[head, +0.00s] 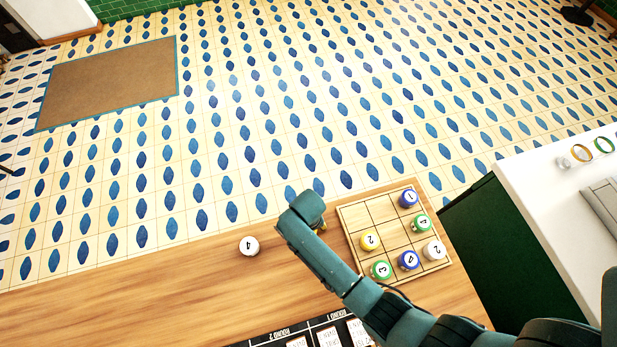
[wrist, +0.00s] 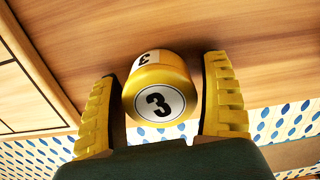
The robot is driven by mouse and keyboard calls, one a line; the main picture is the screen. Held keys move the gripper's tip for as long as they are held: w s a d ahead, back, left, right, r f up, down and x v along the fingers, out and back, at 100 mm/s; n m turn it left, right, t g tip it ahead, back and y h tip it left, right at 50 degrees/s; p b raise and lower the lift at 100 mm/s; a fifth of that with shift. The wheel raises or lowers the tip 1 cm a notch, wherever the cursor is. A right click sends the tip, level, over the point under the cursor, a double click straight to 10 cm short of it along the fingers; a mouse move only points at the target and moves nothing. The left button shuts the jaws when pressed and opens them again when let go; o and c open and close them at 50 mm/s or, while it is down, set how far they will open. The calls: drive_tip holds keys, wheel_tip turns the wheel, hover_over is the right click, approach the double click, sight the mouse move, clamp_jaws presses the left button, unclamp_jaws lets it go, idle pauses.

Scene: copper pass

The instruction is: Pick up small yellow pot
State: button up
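The small yellow pot (wrist: 160,92), with a black 3 on white on its top and another label on its side, is on the wooden counter in the wrist view. My gripper (wrist: 165,85) has its two yellow ribbed fingers on either side of the pot. Narrow gaps seem to show between the pot and the fingers, so it looks open around it. In the head view my gripper (head: 319,230) is low over the counter, left of the grid board, and my wrist hides most of that spot.
The wooden grid board (head: 351,214) holds several numbered pots, including another yellow pot (head: 370,241) marked 2. A white pot (head: 249,246) marked 4 stands alone on the counter (head: 150,295) to the left. A dark printed card (head: 275,338) lies at the front. The counter's left part is clear.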

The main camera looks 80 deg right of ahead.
drive_tip(key=c, duration=1.1)
